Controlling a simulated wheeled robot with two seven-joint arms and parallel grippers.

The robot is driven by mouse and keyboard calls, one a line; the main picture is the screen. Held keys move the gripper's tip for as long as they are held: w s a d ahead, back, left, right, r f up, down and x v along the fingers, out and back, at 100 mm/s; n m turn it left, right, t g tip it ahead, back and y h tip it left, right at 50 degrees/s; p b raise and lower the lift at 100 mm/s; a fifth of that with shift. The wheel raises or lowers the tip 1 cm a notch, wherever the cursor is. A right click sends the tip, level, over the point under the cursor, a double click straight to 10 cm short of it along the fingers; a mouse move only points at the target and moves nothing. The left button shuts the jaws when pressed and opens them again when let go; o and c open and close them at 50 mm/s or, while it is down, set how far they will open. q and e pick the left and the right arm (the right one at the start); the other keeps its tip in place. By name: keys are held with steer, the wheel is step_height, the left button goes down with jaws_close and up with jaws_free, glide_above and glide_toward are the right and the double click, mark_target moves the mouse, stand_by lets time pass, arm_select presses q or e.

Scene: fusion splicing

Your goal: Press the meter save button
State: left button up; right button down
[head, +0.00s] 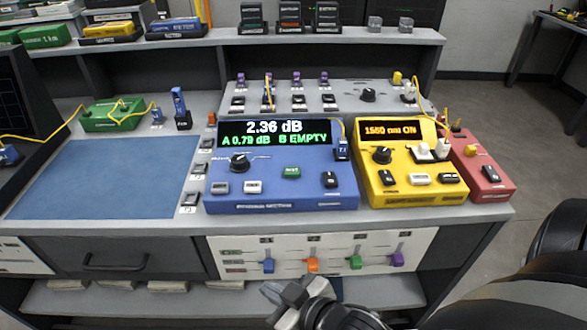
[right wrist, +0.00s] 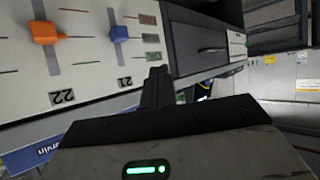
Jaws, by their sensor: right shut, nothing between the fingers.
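The blue meter (head: 280,190) stands on the bench, its display reading 2.36 dB, A 0.79 dB and B EMPTY. The button lettering is too small to read surely. My right gripper (head: 274,291) is low in the head view, in front of and below the meter, apart from it. It is shut and empty; its fingers (right wrist: 157,88) show in the right wrist view. My left gripper is out of view.
A yellow light source (head: 410,190) and a red box (head: 484,170) stand right of the meter. A blue mat (head: 105,180) lies left. Below the bench edge is a white slider panel (head: 330,245) with coloured knobs, close to my right gripper.

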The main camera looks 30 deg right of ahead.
steer(key=w+d+r+n+t+y, duration=0.1)
steer(key=w+d+r+n+t, duration=0.1)
steer(key=w+r+n+t, duration=0.4)
steer(key=w+a+r+n+g+y+b, duration=0.1)
steer(key=a+r+n+g+y, duration=0.2)
steer(key=r+n+g+y, duration=0.8)
steer(key=w+a+r+n+t+y+b, duration=0.1)
steer(key=a+r+n+y, duration=0.35)
steer(key=n, duration=1.45)
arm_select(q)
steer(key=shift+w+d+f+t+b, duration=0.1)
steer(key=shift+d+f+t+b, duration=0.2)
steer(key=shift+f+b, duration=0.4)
arm_select(e)
steer(key=w+d+r+n+h, duration=0.1)
steer(key=w+d+n+h, duration=0.2)
steer(key=d+h, duration=0.6)
steer(key=w+d+r+n+t+h, duration=0.1)
steer(key=w+d+n+h, duration=0.2)
steer(key=d+h, duration=0.6)
steer(key=d+n, duration=0.1)
steer(key=d, duration=0.1)
steer(key=shift+w+d+r+n, duration=0.15)
steer(key=shift+w+d+n, duration=0.15)
steer(key=shift+w+d, duration=0.1)
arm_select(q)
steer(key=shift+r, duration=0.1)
